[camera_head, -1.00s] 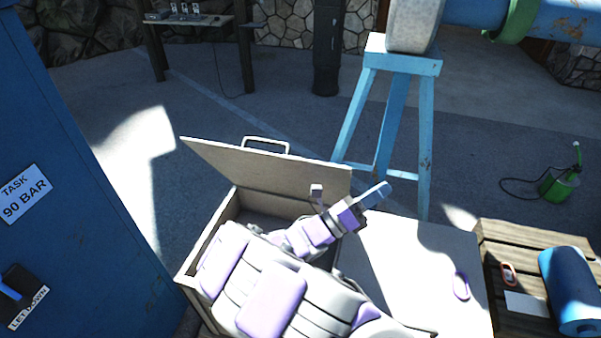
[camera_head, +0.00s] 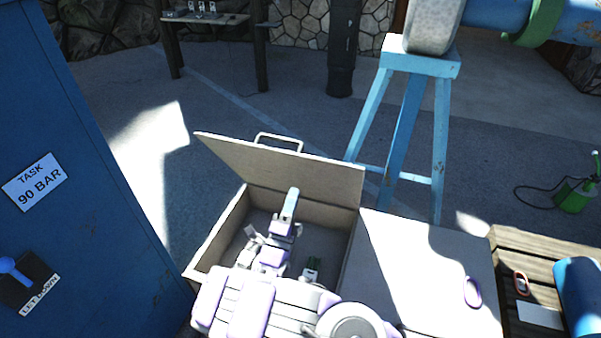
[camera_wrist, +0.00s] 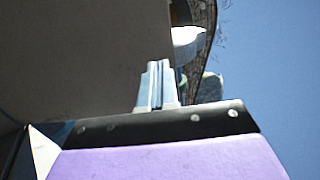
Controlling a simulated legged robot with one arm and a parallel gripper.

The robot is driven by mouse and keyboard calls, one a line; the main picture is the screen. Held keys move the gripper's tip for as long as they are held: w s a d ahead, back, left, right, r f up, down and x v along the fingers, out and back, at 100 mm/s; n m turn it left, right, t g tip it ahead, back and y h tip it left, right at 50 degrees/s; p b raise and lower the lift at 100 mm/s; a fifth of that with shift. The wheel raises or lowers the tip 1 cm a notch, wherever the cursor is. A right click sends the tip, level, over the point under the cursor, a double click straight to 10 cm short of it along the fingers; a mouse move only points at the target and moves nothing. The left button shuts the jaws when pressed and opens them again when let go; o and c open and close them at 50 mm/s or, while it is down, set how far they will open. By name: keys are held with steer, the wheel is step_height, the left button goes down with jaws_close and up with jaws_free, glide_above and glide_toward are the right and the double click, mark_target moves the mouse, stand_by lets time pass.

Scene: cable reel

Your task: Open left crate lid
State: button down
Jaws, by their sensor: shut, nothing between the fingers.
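The left crate (camera_head: 219,231) stands with its lid (camera_head: 277,170) raised and tilted back, a metal handle (camera_head: 278,138) on the lid's upper edge. My gripper (camera_head: 291,196) is shut and empty, over the crate's opening and in front of the inner face of the lid. In the wrist view my gripper (camera_wrist: 158,72) points up before the grey-brown lid (camera_wrist: 75,55). Whether its tips touch the lid I cannot tell. A small green and white item (camera_head: 312,270) lies inside the crate. My arm hides the crate's front part.
A closed grey lid or panel (camera_head: 420,270) lies right of the crate, with a purple ring-shaped item (camera_head: 472,292) on it. A blue cabinet (camera_head: 90,190) stands close on the left. A wooden pallet (camera_head: 510,262) is at right.

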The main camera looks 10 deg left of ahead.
mark_target(304, 160)
steer(key=b+x, duration=0.1)
steer(key=x, duration=0.7)
steer(key=shift+w, duration=0.2)
steer(key=shift+w+r, duration=0.1)
steer(key=shift+r, duration=0.05)
steer(key=shift+w+r, duration=0.25)
steer(key=w+d+r+g+p, duration=0.1)
steer(key=w+r, duration=0.3)
steer(key=w, duration=0.4)
steer(key=shift+g+p, duration=0.45)
steer(key=shift+g, duration=0.25)
steer(key=shift+w+d, duration=0.1)
